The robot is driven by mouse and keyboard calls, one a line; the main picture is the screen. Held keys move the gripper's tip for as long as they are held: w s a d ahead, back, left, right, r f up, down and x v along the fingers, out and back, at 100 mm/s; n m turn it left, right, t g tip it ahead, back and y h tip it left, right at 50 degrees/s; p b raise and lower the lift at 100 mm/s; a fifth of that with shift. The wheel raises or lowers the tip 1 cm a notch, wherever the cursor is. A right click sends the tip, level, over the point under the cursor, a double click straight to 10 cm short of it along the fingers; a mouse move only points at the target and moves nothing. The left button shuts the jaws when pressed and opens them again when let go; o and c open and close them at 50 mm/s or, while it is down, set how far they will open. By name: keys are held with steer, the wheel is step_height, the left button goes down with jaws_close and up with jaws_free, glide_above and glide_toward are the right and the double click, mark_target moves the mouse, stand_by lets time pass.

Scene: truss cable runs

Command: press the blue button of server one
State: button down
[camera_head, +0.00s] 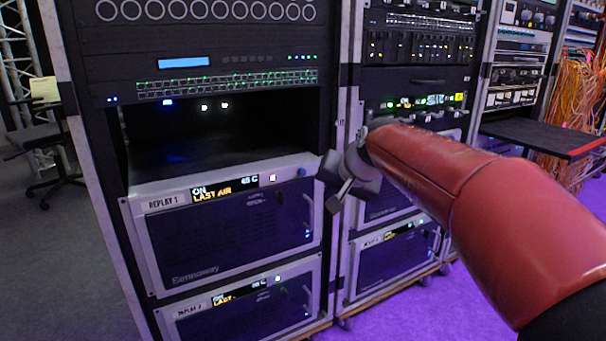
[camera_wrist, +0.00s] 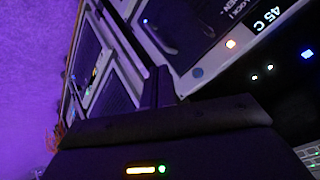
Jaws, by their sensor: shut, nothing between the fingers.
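The server labelled REPLAY 1 (camera_head: 225,235) sits in the left rack, its display reading ON, LAST AIR and 45 C. In the wrist view the blue button (camera_wrist: 197,72) shows as a dim round spot near the lit square (camera_wrist: 231,44). My gripper (camera_head: 332,190) is at the right edge of this server, just right of the button, and looks apart from it. In the wrist view my gripper (camera_wrist: 163,84) is shut and empty.
A second similar server (camera_head: 240,312) sits below. An open dark bay (camera_head: 220,140) lies above REPLAY 1. A rack post (camera_head: 345,120) stands behind my gripper, with more racks to the right. A chair (camera_head: 40,140) stands at the left.

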mark_target(302, 173)
steer(key=shift+w+a+p, duration=0.8)
steer(key=shift+w+p, duration=0.05)
steer(key=shift+w, duration=0.35)
steer(key=shift+w+a+p, duration=0.8)
steer(key=shift+w+a, duration=0.05)
steer(key=shift+w, duration=0.4)
steer(key=shift+w+a+p, duration=0.8)
steer(key=shift+w+p, duration=0.05)
steer(key=shift+w, duration=0.35)
steer(key=shift+w+a+p, duration=0.2)
steer(key=shift+w+p, duration=0.1)
steer(key=shift+p, duration=0.05)
steer(key=shift+w+a+p, duration=0.25)
steer(key=shift+w+p, duration=0.1)
steer(key=shift+s+d, duration=0.1)
steer(key=shift+s+d+b, duration=0.4)
steer(key=shift+s+b, duration=0.15)
steer(key=shift+s, duration=0.05)
